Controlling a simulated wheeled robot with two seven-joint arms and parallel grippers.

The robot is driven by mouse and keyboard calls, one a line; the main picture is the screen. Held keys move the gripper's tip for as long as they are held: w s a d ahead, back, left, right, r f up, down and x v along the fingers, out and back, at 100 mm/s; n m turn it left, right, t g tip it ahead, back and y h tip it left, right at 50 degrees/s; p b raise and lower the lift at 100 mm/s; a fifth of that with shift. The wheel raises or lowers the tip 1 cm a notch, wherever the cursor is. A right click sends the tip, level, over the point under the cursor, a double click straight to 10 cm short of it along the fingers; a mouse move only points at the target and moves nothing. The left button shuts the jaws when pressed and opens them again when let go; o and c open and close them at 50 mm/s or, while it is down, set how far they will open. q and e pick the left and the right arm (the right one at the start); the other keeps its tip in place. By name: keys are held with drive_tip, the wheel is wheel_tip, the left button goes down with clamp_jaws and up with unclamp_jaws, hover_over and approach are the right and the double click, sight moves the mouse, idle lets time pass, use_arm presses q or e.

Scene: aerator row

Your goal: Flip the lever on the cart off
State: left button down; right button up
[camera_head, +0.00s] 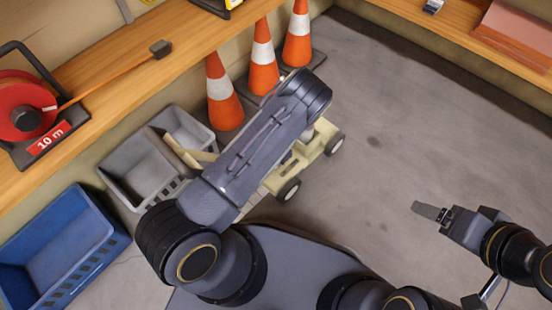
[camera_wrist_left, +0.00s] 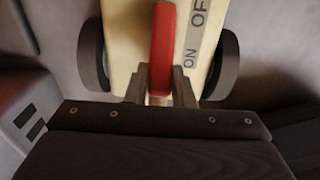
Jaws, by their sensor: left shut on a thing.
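The cream cart (camera_head: 318,142) with dark wheels stands on the floor in the head view, partly hidden by my left arm. In the left wrist view the cart's top (camera_wrist_left: 126,40) fills the upper middle, with a wheel on each side. A red lever (camera_wrist_left: 163,40) runs along it, beside a grey label strip (camera_wrist_left: 194,40) reading ON near the gripper and OFF farther away. My left gripper (camera_wrist_left: 160,78) is shut on the lever's near part, one finger on each side. In the head view that gripper is hidden. My right gripper (camera_head: 428,211) is over the floor, away from the cart.
A grey crate (camera_head: 128,172) and a blue crate (camera_head: 98,237) stand left of the cart. Several orange-white cones (camera_head: 222,92) stand behind it. A wooden shelf (camera_head: 104,65) with a red cable reel (camera_head: 22,100) runs along the left. The floor right of the cart is clear.

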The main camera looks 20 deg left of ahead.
use_arm(q)
drive_tip(key=shift+w+r, duration=0.1)
drive_tip(key=shift+w+d+r+g, duration=0.1)
drive_tip(key=shift+g, duration=0.3)
drive_tip(key=shift+w+d+r+g+y, duration=0.15)
drive_tip(key=shift+w+g+y, duration=0.25)
drive_tip(key=shift+g, duration=0.1)
drive_tip(key=g+b, duration=0.1)
drive_tip(key=w+b, duration=0.1)
drive_tip(key=g+y+b, duration=0.1)
drive_tip(key=shift+w+d+r+g, duration=0.25)
drive_tip(key=shift+w+d+g, duration=0.05)
drive_tip(key=shift+w+d, duration=0.1)
drive_tip(key=shift+w+d+r+g+y+b, duration=0.25)
drive_tip(key=shift+w+r+g+y+b, duration=0.3)
drive_tip(key=shift+g+b, duration=0.4)
drive_tip(key=shift+w, duration=0.1)
drive_tip(key=c, duration=1.2)
unclamp_jaws()
drive_tip(key=shift+c, duration=0.2)
